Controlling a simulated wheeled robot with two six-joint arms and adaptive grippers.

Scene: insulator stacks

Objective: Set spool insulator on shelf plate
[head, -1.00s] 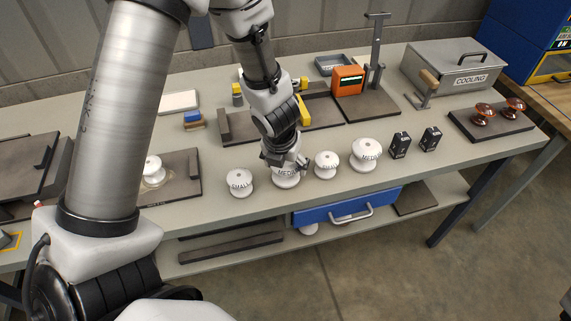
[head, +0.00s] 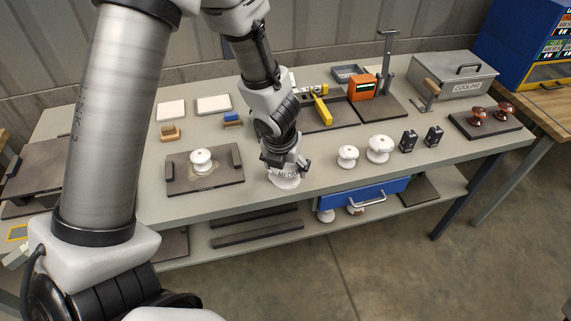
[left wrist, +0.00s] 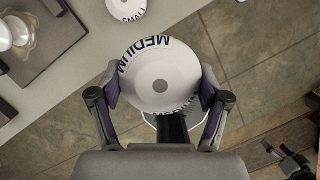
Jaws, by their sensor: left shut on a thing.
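My left gripper (head: 284,160) is shut on a white spool insulator marked MEDIUM (head: 285,181). It is upright at the table's front edge. In the left wrist view the two fingers (left wrist: 161,94) grip the MEDIUM spool (left wrist: 158,72) from both sides, with tiled floor behind it. Dark plates lie on the lower shelf: long ones (head: 258,232) at the middle and one (head: 420,192) at the right, right of the blue drawer. I cannot tell which is the shelf plate. My right gripper is not in view.
A dark plate (head: 225,180) on the tabletop carries a white spool (head: 201,160). Two white spools (head: 347,156) (head: 379,148) stand right of my gripper. A SMALL spool (left wrist: 127,8) shows in the wrist view. A blue drawer (head: 350,200) hangs under the tabletop.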

